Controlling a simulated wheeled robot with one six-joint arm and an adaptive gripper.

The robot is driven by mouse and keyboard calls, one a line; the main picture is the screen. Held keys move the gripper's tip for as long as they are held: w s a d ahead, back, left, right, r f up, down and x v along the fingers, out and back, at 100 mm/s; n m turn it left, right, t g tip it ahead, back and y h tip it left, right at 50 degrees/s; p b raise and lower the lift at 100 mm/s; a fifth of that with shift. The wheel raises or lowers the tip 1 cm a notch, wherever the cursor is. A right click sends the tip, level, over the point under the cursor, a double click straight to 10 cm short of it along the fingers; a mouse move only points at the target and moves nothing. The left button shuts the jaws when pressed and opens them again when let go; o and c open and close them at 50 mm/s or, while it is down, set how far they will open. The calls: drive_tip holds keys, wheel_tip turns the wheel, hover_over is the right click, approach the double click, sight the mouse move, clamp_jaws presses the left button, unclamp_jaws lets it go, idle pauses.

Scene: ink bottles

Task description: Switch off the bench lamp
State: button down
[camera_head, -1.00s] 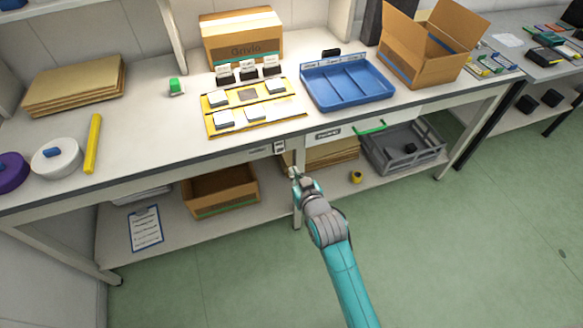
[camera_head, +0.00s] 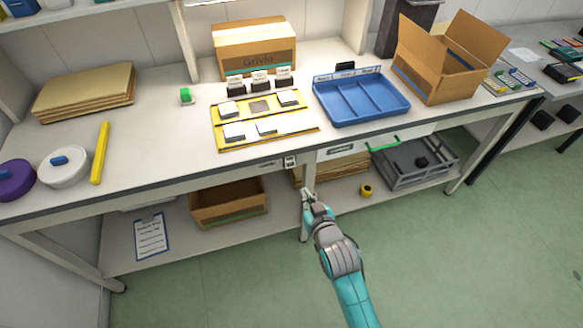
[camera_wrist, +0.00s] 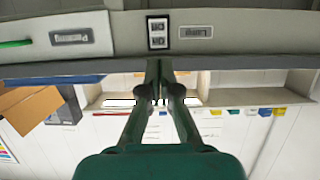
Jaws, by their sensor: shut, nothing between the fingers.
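My gripper (camera_head: 306,192) is just below and slightly right of the plate in the head view, in front of the bench. In the wrist view its fingers (camera_wrist: 160,66) are together and empty, tips just below the plate in the picture. A gap to the plate seems to show, but contact cannot be told surely. I cannot make out the lamp itself.
The bench top (camera_head: 185,135) holds a yellow mat (camera_head: 230,146) with white blocks, a blue tray (camera_head: 405,104) and cardboard boxes. A drawer with a green handle (camera_head: 398,143) is right of the switch. The lower shelf holds an open box (camera_head: 228,211) and a grey crate (camera_head: 425,180).

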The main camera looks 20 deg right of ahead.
sight(289, 161)
drive_tip(key=x, duration=1.4)
drive_tip(key=shift+w+f, duration=0.15)
drive_tip(key=shift+w, duration=0.1)
idle(0.4)
drive_tip(key=shift+r, duration=0.95)
